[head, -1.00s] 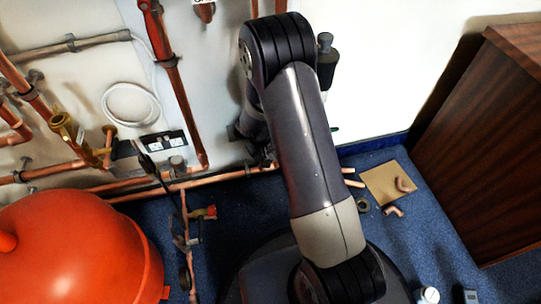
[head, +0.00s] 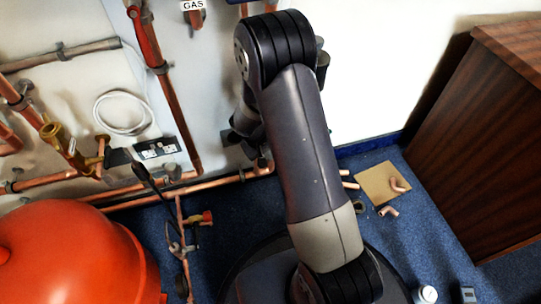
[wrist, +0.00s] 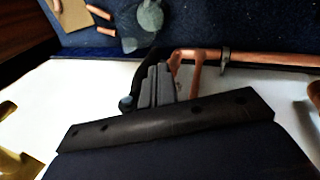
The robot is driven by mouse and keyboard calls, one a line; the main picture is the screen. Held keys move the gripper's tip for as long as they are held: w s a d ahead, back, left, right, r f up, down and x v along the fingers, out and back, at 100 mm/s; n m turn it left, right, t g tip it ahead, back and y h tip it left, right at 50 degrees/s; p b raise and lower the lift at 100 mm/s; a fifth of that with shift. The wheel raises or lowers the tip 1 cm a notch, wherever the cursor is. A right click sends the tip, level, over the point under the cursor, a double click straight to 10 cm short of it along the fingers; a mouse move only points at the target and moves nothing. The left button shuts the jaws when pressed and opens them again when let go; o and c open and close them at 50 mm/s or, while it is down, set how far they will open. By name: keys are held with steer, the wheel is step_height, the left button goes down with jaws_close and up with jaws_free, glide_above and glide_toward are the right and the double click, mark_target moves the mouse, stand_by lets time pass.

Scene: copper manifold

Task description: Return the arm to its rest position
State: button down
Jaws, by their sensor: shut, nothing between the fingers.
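My arm rises through the middle of the head view and bends over at the top. The wrist part shows as dark pieces left of the upper link, and the fingertips are hidden or cannot be made out there. In the wrist view my gripper (wrist: 156,84) shows as grey fingers close together, shut and empty. They point toward a copper pipe (wrist: 270,58) along the wall's foot. I cannot tell whether they touch it.
A large orange vessel (head: 75,258) stands at lower left. Copper pipes (head: 235,179) run along the white wall. A brown cabinet (head: 475,140) stands at right. A cardboard piece (head: 378,182) and copper fittings (head: 388,211) lie on the blue floor (head: 430,235).

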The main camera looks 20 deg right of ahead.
steer(key=p+v, duration=0.2)
steer(key=v, duration=0.5)
steer(key=shift+a+r, duration=0.25)
steer(key=shift+r, duration=0.1)
steer(key=s+b+x, duration=0.1)
steer(key=b+x, duration=0.3)
steer(key=x, duration=0.6)
steer(key=shift+w+d+f, duration=0.2)
steer(key=shift+w+f, duration=0.15)
steer(key=shift+w, duration=0.1)
